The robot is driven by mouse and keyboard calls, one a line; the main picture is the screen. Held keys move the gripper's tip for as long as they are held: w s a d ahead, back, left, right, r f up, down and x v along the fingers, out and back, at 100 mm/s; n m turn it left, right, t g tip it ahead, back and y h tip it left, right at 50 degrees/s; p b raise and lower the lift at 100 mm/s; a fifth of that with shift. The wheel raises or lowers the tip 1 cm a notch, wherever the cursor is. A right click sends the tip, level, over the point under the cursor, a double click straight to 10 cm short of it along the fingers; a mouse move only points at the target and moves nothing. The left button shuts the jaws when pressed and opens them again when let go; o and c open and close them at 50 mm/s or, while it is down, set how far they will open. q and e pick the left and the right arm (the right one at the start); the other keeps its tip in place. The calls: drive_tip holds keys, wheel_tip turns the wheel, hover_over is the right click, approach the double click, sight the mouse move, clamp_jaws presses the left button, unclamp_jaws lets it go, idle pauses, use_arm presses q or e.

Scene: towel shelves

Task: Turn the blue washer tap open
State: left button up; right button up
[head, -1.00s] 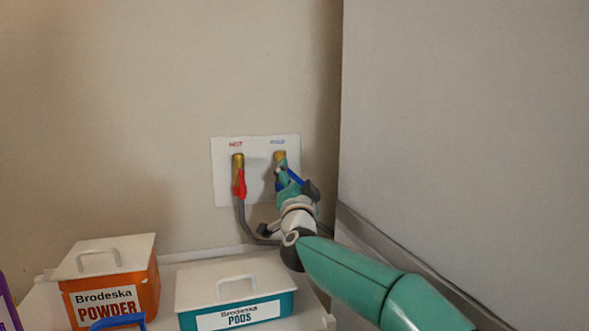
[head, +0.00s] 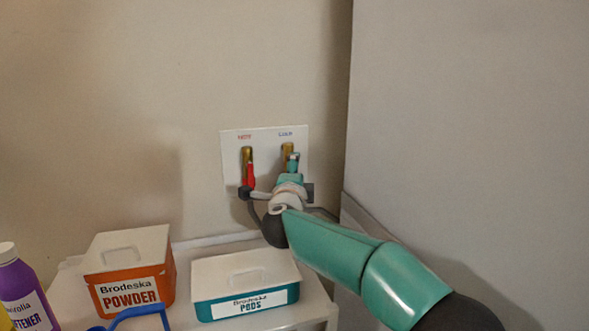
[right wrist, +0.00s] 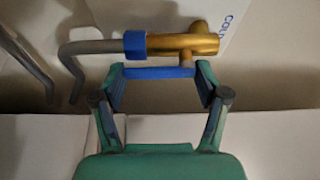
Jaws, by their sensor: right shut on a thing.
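The brass cold tap (head: 287,152) sits on a white wall plate (head: 267,132), right of the hot tap with its red lever (head: 250,175). In the right wrist view the brass tap body (right wrist: 185,43) shows with a blue collar and grey hose. Its blue lever (right wrist: 158,72) runs alongside the tap body, between my fingers. My right gripper (right wrist: 160,80) is shut on this lever, with a finger at each end of it. In the head view the right gripper (head: 292,162) is in front of the cold tap and hides the lever. My left gripper is out of view.
Below, an orange powder box (head: 130,285) and a teal pods box (head: 243,298) stand on a white surface. A purple softener bottle (head: 22,290) is at the left. A large grey panel (head: 460,130) stands close on the right. Grey hoses hang under the taps.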

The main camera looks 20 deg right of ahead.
drive_tip(key=shift+d+f+m, duration=0.1)
drive_tip(key=shift+f+m, duration=0.2)
drive_tip(key=shift+f, duration=0.05)
drive_tip(key=o, duration=1.1)
drive_tip(key=shift+o, duration=0.2)
drive_tip(key=shift+r, duration=0.15)
drive_tip(key=shift+s+r, duration=0.1)
drive_tip(key=v, duration=1.1)
drive_tip(key=shift+s, duration=0.35)
